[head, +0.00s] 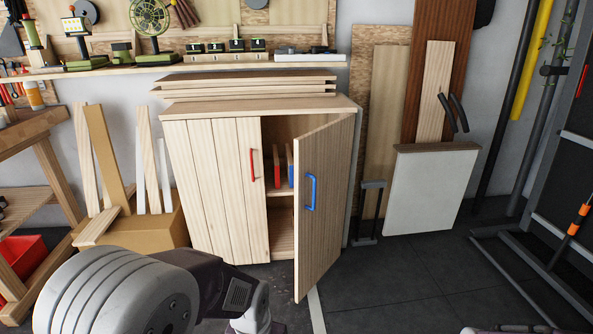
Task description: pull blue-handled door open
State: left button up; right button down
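The wooden cabinet (215,190) stands against the back wall. Its right door (322,215) carries a blue handle (311,192) and stands partly open, swung out toward me on its right-hand hinge side. The left door, with a red handle (252,165), is shut. Shelves and a few upright red, blue and orange-edged items (285,168) show inside the opening. My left arm comes in at the bottom left, and its wrist runs off the bottom edge below the cabinet, so the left gripper is not visible. My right gripper is not visible either. Nothing of mine is seen touching the blue handle.
A cardboard box (150,228) with upright boards stands left of the cabinet. A white panel (430,190) and planks lean at the right. A dark metal rack (540,265) stands at far right. The dark floor (400,280) in front of the door is mostly clear.

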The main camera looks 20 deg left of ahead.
aim_at(322, 156)
jog(key=i+j, duration=0.35)
jog(key=i, duration=0.15)
jog(key=i+j+u, duration=0.1)
jog(key=i+j, duration=0.25)
jog(key=i, duration=0.15)
jog(key=i+j, duration=0.35)
jog(key=i, duration=0.2)
jog(key=u, duration=0.05)
